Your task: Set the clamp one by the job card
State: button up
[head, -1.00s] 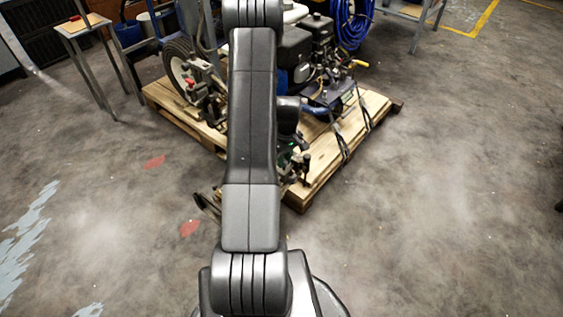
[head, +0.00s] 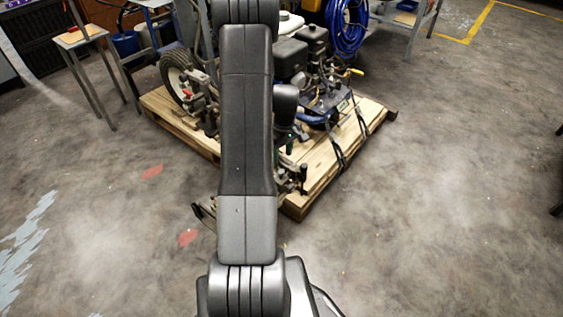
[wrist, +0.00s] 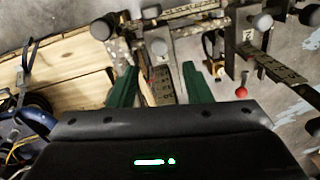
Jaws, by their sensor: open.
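The line striper (head: 310,75) stands on a wooden pallet, partly hidden behind my arm. In the wrist view, metal clamp assemblies (wrist: 240,45) with dark round knobs and number-marked scale bars (wrist: 275,68) cross the upper picture. A small plate on one post seems to read 2. A red ball knob (wrist: 241,92) hangs at right, outside my fingers. My gripper (wrist: 158,70) is open, its two green fingers spread on either side of a scale bar and a bracket; contact cannot be told. I cannot make out a job card.
The pallet (head: 325,170) has black straps over its right side. A wheel (head: 178,78) and a blue hose coil (head: 348,28) are on the machine. A small stool (head: 80,36) stands at left. The floor in front and at right is open.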

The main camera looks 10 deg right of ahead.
aim_at(281, 171)
notch_tip(281, 171, up, 6)
jog(key=shift+d+p, duration=0.2)
jog(key=shift+p, duration=0.2)
jog(key=f+b, duration=0.1)
jog(key=f, duration=0.3)
jog(key=f+b, duration=0.1)
jog(key=f, duration=0.8)
jog(key=shift+s+a+f+b, duration=0.2)
jog(key=shift+a+f+b, duration=0.2)
jog(key=shift+s+a, duration=0.35)
jog(key=shift+a, duration=0.15)
